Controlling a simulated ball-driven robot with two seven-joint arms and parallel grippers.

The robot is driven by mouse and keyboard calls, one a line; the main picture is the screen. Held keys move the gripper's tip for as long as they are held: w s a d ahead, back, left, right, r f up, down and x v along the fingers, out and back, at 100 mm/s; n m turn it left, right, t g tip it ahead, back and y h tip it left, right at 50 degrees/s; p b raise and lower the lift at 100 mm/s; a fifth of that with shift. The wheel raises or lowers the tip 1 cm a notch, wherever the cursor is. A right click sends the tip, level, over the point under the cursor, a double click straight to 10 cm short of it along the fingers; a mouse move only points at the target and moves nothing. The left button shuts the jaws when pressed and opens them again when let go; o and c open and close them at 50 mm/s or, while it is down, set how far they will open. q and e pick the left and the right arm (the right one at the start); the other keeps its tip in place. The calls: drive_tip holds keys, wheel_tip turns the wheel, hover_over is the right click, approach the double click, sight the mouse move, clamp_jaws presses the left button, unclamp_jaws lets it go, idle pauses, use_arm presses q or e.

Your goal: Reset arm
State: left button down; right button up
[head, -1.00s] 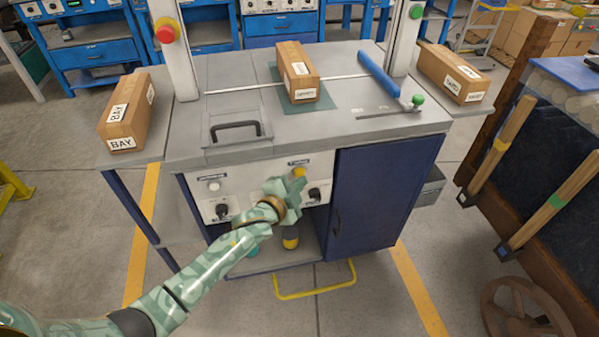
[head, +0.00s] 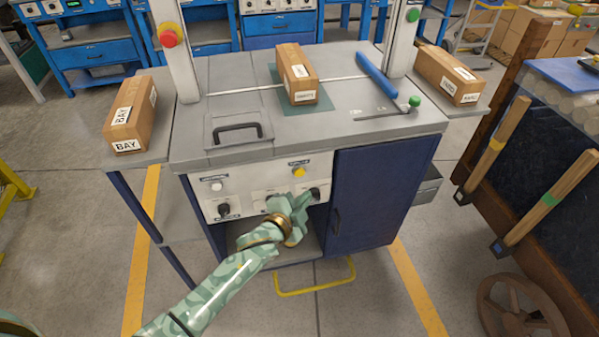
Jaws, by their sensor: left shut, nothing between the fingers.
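My left arm, pale green with a swirl pattern, comes in from the lower left in the head view. Its left gripper (head: 299,218) is shut and empty. It is in front of the workstation's white control panel (head: 262,190), near the lower right of the panel, and covers part of it and of the open shelf below. Whether it touches the panel I cannot tell. My right gripper is not in view.
A grey-topped workstation (head: 350,128) bears a cardboard box (head: 298,72) on a green mat. More boxes stand on the left wing (head: 131,113) and right wing (head: 449,74). A yellow rail (head: 316,286) sticks out low in front. Long-handled tools (head: 548,200) lean at the right.

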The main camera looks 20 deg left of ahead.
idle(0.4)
